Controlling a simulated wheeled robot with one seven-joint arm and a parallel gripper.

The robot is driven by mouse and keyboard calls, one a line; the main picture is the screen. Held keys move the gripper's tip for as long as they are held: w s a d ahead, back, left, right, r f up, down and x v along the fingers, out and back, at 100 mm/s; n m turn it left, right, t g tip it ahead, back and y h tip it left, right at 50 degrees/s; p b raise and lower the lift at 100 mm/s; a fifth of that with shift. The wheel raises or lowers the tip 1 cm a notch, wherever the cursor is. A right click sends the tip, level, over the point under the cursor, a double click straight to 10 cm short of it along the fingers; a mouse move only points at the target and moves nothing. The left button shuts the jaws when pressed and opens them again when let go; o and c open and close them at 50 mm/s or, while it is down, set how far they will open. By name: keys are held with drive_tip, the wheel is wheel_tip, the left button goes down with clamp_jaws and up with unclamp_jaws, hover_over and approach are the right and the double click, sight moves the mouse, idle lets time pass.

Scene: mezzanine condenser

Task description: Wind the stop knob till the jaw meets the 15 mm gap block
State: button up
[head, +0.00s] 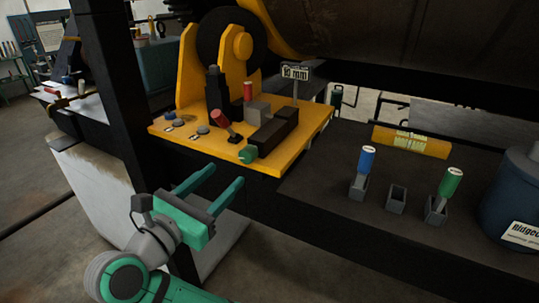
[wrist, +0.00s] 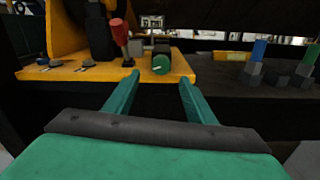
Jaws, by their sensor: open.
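The green stop knob (head: 248,154) sits on the near end of a black slide housing (head: 272,132) on the yellow plate. It also shows in the wrist view (wrist: 161,65) with a pale mark on its face. A grey block (head: 257,112), perhaps the jaw, is beside the housing. A red-handled piece (head: 248,91) stands upright behind it; I cannot tell whether it is the 15 mm block, nor whether a gap remains. My gripper (head: 226,174) is open and empty, apart from the knob, with its fingers pointing toward it. In the wrist view the knob appears between the fingertips (wrist: 158,80).
A red-handled lever (head: 220,117) stands left of the knob. Blue-handled (head: 366,160) and green-handled (head: 450,182) pieces stand in holders at right, with an empty holder (head: 397,197) between. A dark post (head: 110,90) rises at left.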

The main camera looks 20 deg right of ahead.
sight(245, 158)
drive_tip(key=x, duration=1.1)
drive_tip(key=shift+d, duration=0.1)
